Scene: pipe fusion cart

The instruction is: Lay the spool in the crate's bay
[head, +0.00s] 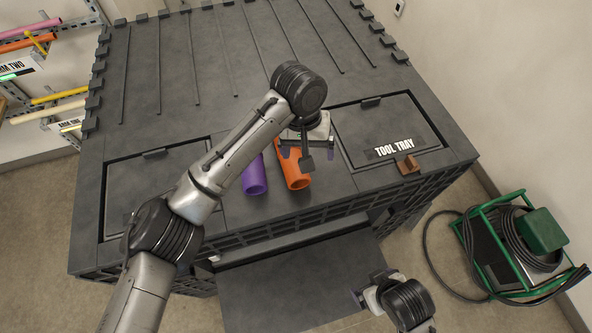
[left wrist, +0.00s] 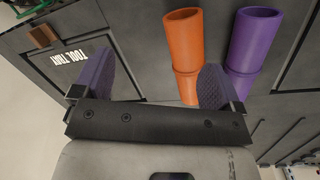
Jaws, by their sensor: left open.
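An orange pipe piece (head: 293,177) and a purple pipe piece (head: 255,178) lie side by side on top of the dark, grid-walled crate (head: 240,212). Both show a seam or collar part-way along in the left wrist view: orange (left wrist: 184,45), purple (left wrist: 253,42). I cannot tell which is the spool. My left gripper (head: 306,153) is open over the orange pipe and holds nothing. In the left wrist view, the orange pipe lies between the purple finger pads (left wrist: 155,85), closer to the right pad. My right gripper (head: 370,287) is open and empty, low in front of the crate. No open bay is visible.
A lid marked TOOL TRAY (head: 385,125) with a brown latch (head: 407,164) is closed at the right; another lid (head: 150,185) is at the left. A green-framed machine with black hose (head: 525,245) stands right. Pipe racks (head: 45,115) are left.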

